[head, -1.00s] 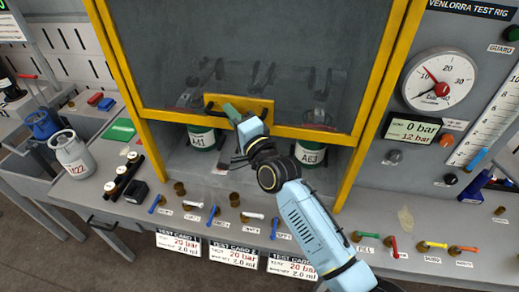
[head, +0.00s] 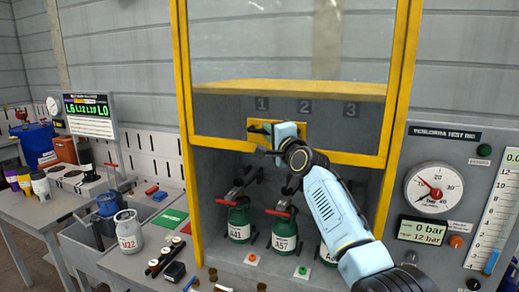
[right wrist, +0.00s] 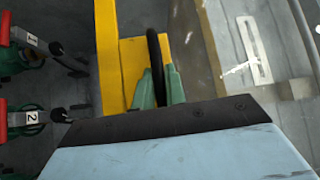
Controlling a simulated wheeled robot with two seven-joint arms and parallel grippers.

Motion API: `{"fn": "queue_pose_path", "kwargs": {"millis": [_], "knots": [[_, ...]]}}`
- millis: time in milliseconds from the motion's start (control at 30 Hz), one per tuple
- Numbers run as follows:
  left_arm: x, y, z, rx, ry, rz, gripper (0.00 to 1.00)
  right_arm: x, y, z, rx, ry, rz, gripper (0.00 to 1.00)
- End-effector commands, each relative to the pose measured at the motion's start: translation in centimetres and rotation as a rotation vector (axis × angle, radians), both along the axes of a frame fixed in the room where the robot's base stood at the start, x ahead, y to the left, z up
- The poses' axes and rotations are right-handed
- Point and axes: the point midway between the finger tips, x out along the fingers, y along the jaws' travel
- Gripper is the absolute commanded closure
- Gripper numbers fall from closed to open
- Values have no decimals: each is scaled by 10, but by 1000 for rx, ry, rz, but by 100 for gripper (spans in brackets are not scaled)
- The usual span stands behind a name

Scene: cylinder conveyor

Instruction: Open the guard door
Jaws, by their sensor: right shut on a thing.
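The guard door (head: 187,90) is a clear panel in a yellow frame on the test rig. It is raised, with its lower edge above the green cylinders in the bay. My right gripper (head: 266,130) is at the black handle on the yellow plate (head: 295,130) of the door's lower edge. In the right wrist view the green fingertips (right wrist: 160,88) are shut on the black handle (right wrist: 154,50). Green cylinders A41 (head: 239,222) and A57 (head: 284,236) stand upright in the bay; a third is partly hidden by my right arm. My left gripper is out of view.
A pressure gauge (head: 434,189) and display (head: 422,231) are on the panel at right. A grey cylinder (head: 128,232) stands on the bench at left, near a green mat (head: 169,218). Yellow posts flank the bay. The space below the door is open.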

Motion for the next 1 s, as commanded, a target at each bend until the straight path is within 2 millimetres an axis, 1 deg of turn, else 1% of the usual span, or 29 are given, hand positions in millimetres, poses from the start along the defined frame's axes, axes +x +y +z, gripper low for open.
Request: {"fn": "queue_pose_path", "kwargs": {"millis": [33,100,467,500,667,1000], "knots": [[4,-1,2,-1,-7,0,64,1,-1,6,1,-2,-2,100],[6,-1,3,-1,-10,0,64,3,-3,8,0,-2,-4,100],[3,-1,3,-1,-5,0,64,4,-4,9,0,-2,-5,100],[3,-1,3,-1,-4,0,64,4,-4,9,0,-2,-5,86],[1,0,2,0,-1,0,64,4,-4,8,0,-2,-5,66],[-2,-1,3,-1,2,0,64,3,-4,7,0,-1,-5,66]]}}
